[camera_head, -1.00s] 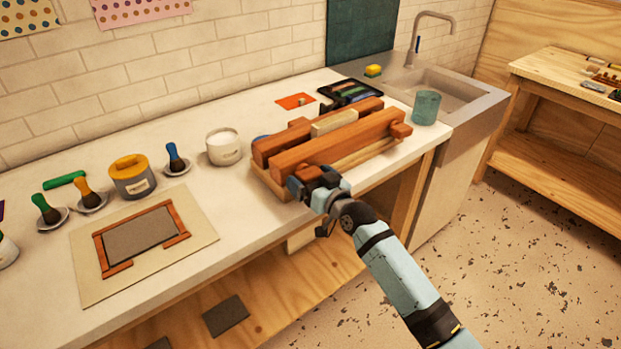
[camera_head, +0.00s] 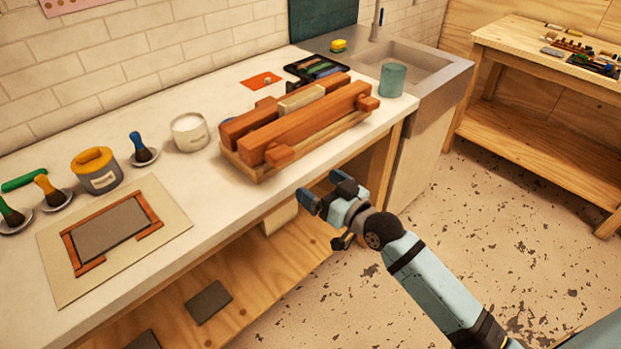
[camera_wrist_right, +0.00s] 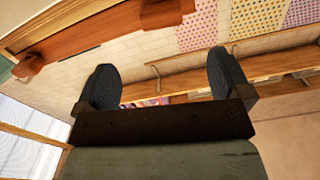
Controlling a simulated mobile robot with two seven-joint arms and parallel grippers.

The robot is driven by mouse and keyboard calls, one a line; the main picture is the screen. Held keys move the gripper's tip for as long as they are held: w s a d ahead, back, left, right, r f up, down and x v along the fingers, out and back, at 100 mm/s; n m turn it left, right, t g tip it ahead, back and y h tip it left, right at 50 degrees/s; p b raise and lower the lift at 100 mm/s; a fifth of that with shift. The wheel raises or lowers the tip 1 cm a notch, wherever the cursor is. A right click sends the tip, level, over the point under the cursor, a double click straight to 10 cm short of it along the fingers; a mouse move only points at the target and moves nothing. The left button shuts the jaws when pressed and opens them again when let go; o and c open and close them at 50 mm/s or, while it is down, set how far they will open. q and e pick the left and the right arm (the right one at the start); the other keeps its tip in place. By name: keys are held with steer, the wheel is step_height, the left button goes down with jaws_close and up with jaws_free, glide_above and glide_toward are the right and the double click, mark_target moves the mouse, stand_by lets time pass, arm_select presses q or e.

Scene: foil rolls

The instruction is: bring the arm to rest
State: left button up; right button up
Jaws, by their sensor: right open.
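My right gripper (camera_head: 325,192) is open and empty, in front of the counter's front edge and apart from everything on it. In the right wrist view its two dark fingers (camera_wrist_right: 163,85) stand wide apart with nothing between them. Its arm comes in from the lower right in the head view. The wooden press (camera_head: 305,128), with thick red-brown beams, sits on the counter just behind the gripper; its underside shows at the top left of the right wrist view (camera_wrist_right: 100,30). My left gripper is in neither view.
The white counter (camera_head: 245,205) holds a white jar (camera_head: 189,132), a yellow-lidded pot (camera_head: 97,171), brushes in dishes and a framed grey sheet (camera_head: 110,231). A teal cup (camera_head: 392,80) stands by the sink (camera_head: 412,70). A wooden bench (camera_head: 540,70) stands at right. Open floor lies between.

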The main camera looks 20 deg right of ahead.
steer(key=shift+s, duration=0.1)
stand_by(0.4)
steer(key=s+a+f+g+h, duration=0.1)
steer(key=s+a+f+g, duration=0.15)
steer(key=s+f, duration=0.75)
steer(key=s+a+f+g+h, duration=0.2)
steer(key=s+f+g, duration=0.2)
steer(key=s+f, duration=0.65)
arm_select(q)
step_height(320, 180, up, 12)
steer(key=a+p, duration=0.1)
steer(key=p, duration=1.3)
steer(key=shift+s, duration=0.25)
arm_select(e)
step_height(320, 180, up, 12)
steer(key=s, duration=0.1)
steer(key=shift+s+f+n, duration=0.2)
steer(key=shift+s+n, duration=0.05)
steer(key=shift+n, duration=0.05)
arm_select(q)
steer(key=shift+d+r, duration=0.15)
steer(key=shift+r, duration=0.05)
arm_select(e)
steer(key=shift+d+t, duration=0.1)
steer(key=shift+t, duration=0.15)
